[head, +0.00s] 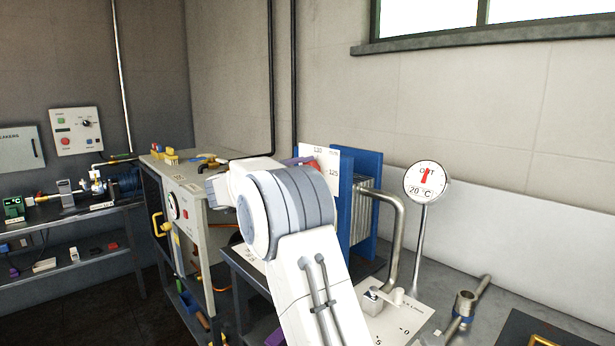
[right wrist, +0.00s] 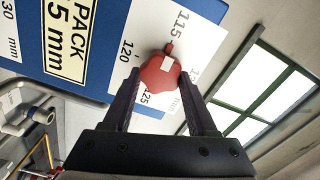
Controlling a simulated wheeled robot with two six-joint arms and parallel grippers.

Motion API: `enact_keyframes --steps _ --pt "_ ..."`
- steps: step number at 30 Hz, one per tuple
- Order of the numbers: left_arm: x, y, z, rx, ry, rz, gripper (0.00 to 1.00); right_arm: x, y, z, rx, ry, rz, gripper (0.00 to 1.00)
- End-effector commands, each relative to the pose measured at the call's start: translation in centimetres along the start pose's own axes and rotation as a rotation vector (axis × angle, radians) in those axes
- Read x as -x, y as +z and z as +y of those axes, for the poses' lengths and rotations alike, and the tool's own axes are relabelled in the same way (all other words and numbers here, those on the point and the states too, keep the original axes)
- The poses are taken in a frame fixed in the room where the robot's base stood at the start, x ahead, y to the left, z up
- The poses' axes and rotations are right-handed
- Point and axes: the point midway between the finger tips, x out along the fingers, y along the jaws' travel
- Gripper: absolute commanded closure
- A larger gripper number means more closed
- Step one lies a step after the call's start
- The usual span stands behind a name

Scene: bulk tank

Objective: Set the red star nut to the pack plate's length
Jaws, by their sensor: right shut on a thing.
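The red star nut (right wrist: 158,82) is in the middle of the right wrist view, in front of a white scale card (right wrist: 200,22) printed 115, 120 and 125. A small red tip on the nut points up between the 115 and 120 prints; I cannot tell the exact reading. My right gripper (right wrist: 160,76) is shut on the nut, one finger on each side. The blue pack plate (right wrist: 105,15) carries a label (right wrist: 68,35) reading "PACK" and "5 mm", its first digits cut off. In the head view my arm hides most of the gripper; a bit of the nut (head: 312,163) shows.
The blue-ended plate pack (head: 362,165) stands right of my arm, with a bent steel pipe (head: 398,230) beside it. A dial gauge (head: 427,183) stands further right. A grey cabinet (head: 185,215) is at the left. A small lever block (head: 375,300) sits on a marked plate in front.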

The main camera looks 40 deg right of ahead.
Motion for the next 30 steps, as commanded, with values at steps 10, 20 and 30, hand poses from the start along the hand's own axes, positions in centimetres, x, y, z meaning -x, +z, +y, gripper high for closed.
enact_keyframes --steps 10,20,30 --pt "-0.1 0.0 0.0 0.0 0.0 0.0 0.5 0.1 0.1 0.1 -0.003 0.002 -0.002 0.97" --pt "-0.1 0.0 0.0 0.0 0.0 0.0 0.5 0.0 0.0 0.1 -0.002 0.002 0.0 0.12" --pt "-0.5 0.0 0.0 0.0 0.0 0.0 0.5 2.7 0.1 0.1 -0.002 0.0 -0.004 0.12"
